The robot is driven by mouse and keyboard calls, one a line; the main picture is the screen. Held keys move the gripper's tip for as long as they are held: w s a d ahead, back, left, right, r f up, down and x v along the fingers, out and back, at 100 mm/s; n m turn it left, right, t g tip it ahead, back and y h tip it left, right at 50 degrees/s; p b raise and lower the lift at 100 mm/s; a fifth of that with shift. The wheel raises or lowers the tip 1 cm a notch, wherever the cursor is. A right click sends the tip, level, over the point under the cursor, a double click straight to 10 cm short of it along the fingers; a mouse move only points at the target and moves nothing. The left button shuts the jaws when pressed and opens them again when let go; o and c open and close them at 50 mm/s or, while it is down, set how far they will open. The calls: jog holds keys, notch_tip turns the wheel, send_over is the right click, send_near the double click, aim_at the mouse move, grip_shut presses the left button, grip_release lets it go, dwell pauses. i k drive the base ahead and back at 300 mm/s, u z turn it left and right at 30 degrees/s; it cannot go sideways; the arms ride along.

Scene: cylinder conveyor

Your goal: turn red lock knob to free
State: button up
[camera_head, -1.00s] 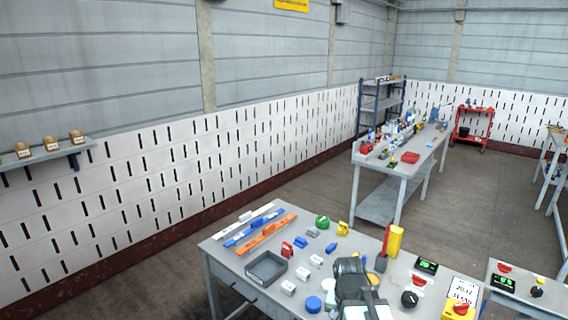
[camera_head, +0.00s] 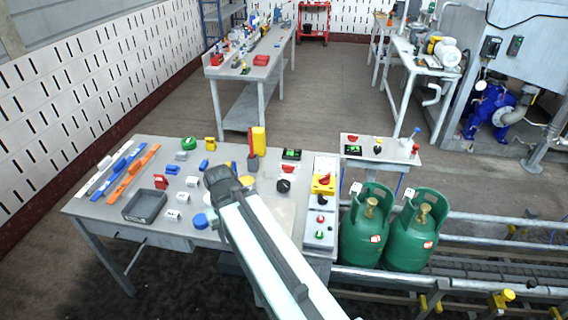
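A red knob on a yellow box (camera_head: 324,181) sits at the top of a pale control panel (camera_head: 314,236) at the table's right end. Smaller red (camera_head: 321,200) and green buttons or knobs show below it on the same panel. Another red knob (camera_head: 288,168) lies on the table left of the panel. I cannot tell from the picture which is the lock knob or how it is set. My gripper (camera_head: 220,173) is the dark end of my arm, over the middle of the table, left of and apart from these knobs. Its fingers cannot be made out.
Two green gas cylinders (camera_head: 366,232) (camera_head: 413,236) stand on the roller conveyor (camera_head: 485,262) right of the panel. The table (camera_head: 150,228) holds a grey tray (camera_head: 144,205), coloured bars, small blocks and a yellow block (camera_head: 259,140). A small side table (camera_head: 384,153) stands behind the cylinders.

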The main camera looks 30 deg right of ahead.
aim_at(288, 168)
jog(key=u, duration=1.55)
jog(key=k, duration=1.45)
jog(key=z, duration=0.55)
jog(key=i, duration=1)
jog(key=u, duration=0.05)
